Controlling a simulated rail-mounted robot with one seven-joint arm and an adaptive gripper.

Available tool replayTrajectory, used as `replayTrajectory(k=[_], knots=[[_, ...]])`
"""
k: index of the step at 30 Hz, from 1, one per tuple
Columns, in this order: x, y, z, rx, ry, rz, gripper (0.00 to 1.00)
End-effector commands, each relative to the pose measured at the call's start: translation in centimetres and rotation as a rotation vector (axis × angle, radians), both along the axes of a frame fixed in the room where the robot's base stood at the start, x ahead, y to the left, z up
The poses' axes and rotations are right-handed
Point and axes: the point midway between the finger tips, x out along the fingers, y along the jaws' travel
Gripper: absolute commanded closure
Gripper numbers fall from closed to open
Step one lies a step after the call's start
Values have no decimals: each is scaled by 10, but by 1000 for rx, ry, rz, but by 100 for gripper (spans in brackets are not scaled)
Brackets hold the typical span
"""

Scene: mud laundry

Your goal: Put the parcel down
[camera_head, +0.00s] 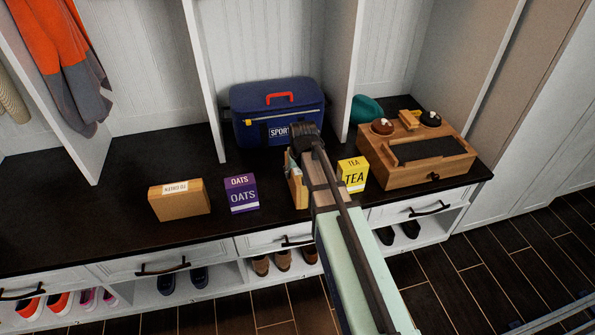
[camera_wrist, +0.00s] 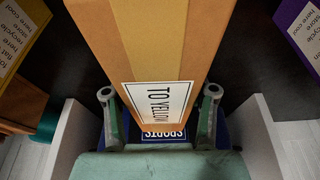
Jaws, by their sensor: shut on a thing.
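A brown cardboard parcel (camera_head: 298,190) stands upright between the purple oats box and the yellow tea box, partly hidden by my arm. In the wrist view the parcel (camera_wrist: 150,50) shows a tape strip and a white label reading "TO YELLOW". My gripper (camera_wrist: 160,92) is shut on the parcel, one finger on each side. The parcel's lower edge is at or just above the dark bench top (camera_head: 110,195); I cannot tell whether it touches. A second parcel (camera_head: 180,202), labelled "TO GREEN", lies at the left.
The purple oats box (camera_head: 242,195) is left of the held parcel, the yellow tea box (camera_head: 353,174) close on its right. A blue sports bag (camera_head: 278,110) stands behind. A wooden organiser (camera_head: 415,160) is at the right. The bench is bare at far left.

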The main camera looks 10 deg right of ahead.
Motion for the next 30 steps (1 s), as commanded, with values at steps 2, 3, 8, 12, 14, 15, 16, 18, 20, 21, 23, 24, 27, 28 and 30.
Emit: replayTrajectory(k=[2,3,8,12,14,15,16,18,20,21,23,24,27,28,30], knots=[[0,0,0,0,0,0,22],[0,0,0,0,0,0,18],[0,0,0,0,0,0,18],[0,0,0,0,0,0,18],[0,0,2,0,0,0,18],[0,0,4,0,0,0,18],[-1,0,7,0,0,0,18],[-4,0,14,0,-1,0,18],[-6,0,23,0,-2,0,18],[-8,0,30,0,-2,0,18],[-12,0,41,0,-2,0,18],[-14,0,49,0,-3,0,18],[-20,0,68,0,-3,0,18],[-22,0,73,0,-3,0,18],[-25,-1,86,0,-2,0,18]])
